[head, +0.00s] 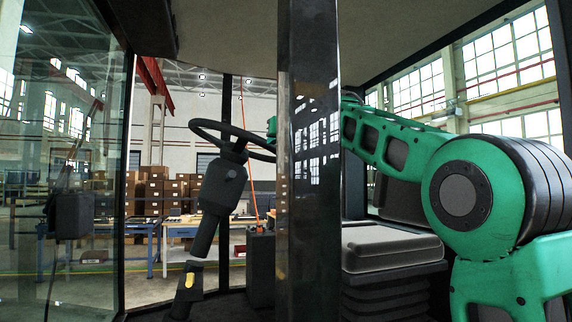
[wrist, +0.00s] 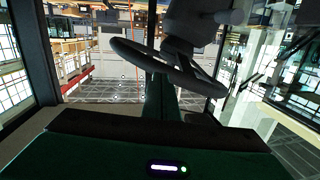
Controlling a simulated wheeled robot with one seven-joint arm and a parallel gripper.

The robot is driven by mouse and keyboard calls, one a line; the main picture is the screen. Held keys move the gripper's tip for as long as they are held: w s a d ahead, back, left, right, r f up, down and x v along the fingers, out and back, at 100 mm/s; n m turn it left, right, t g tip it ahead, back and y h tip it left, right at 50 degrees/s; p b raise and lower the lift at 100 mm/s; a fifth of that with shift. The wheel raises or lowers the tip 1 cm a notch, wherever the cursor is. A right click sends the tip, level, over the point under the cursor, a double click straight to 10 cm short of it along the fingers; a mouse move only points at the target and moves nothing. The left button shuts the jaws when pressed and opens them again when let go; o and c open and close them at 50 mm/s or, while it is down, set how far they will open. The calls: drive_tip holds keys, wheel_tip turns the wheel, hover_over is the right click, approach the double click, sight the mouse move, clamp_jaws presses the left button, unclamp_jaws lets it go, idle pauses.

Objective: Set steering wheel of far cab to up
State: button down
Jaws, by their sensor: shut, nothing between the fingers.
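The black steering wheel (head: 205,124) sits on a tilted black column (head: 212,195) in the cab, left of the dark pillar. Its rim tilts down toward the right. A small yellow part (head: 189,280) shows low on the column. The wheel (wrist: 128,52) also shows in the upper middle of the wrist view, which looks upside down. My gripper (head: 271,128) is at the right side of the rim, mostly hidden behind the pillar. In the wrist view my gripper (wrist: 160,88) is shut and empty, its tip at the rim; I cannot tell if they touch.
A dark upright pillar (head: 309,200) stands between my arm's elbow and the wheel. A grey seat (head: 390,248) is right of the pillar. A glass panel (head: 65,180) closes the left side. Tables and brown boxes (head: 150,190) stand outside, beyond the cab.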

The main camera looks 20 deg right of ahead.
drive_tip(key=w+d+f+m+h, duration=0.1)
drive_tip(key=d+f+m+h, duration=0.15)
drive_tip(key=d+m, duration=0.7)
drive_tip(key=w+d+f+m+h, duration=0.2)
drive_tip(key=f+m, duration=0.1)
drive_tip(key=m, duration=1.4)
drive_tip(key=w+a, duration=0.1)
drive_tip(key=w, duration=1)
drive_tip(key=shift+r, duration=0.45)
drive_tip(key=shift+a+r, duration=0.1)
